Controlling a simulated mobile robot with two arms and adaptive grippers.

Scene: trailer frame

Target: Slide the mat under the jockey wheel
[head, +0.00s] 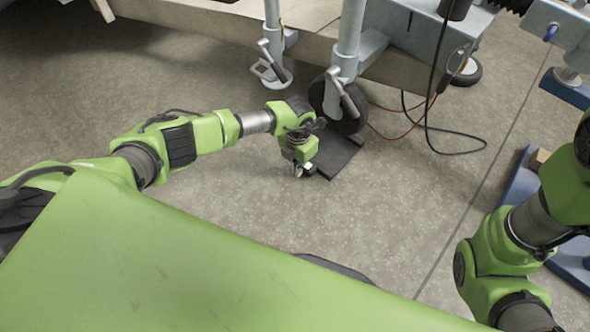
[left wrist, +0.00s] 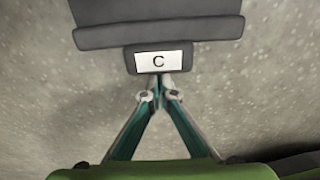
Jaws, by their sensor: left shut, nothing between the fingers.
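The dark grey mat (head: 341,156) lies on the floor at the foot of the jockey wheel (head: 338,106), a black wheel on a grey post. The wheel hides the mat's far end, so I cannot tell whether the tyre stands on it. My left gripper (head: 301,172) is shut and empty at the mat's near edge. Its fingertips (left wrist: 157,88) meet just below the tab; contact is unclear. My right gripper is not in view.
A grey support leg with a round foot (head: 270,72) stands left of the wheel. Black and red cables (head: 436,146) lie on the floor to the right. A blue stand (head: 523,190) is at the far right. The floor left of the mat is clear.

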